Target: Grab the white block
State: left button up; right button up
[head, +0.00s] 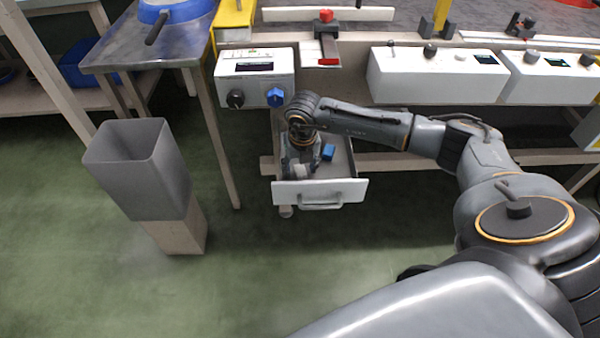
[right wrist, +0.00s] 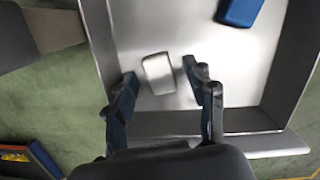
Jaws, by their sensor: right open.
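The white block (right wrist: 158,73) lies on the metal floor of an open drawer (head: 345,192) in the right wrist view. My right gripper (right wrist: 161,82) is open, and its two fingers stand either side of the block in that view, with gaps on both sides. I cannot tell how far above the floor the fingertips are. In the head view my right gripper (head: 301,165) reaches down into the left part of the drawer and mostly hides the block. My left gripper is not in view.
A blue block (head: 328,152) lies farther right in the drawer; it also shows in the right wrist view (right wrist: 238,11). The drawer walls surround the gripper closely. A grey bin (head: 150,180) on a wooden base stands to the left. A white control box (head: 254,78) sits above the drawer.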

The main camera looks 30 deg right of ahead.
jog(key=c, duration=0.8)
jog(key=shift+c, duration=0.2)
jog(key=shift+r, duration=0.2)
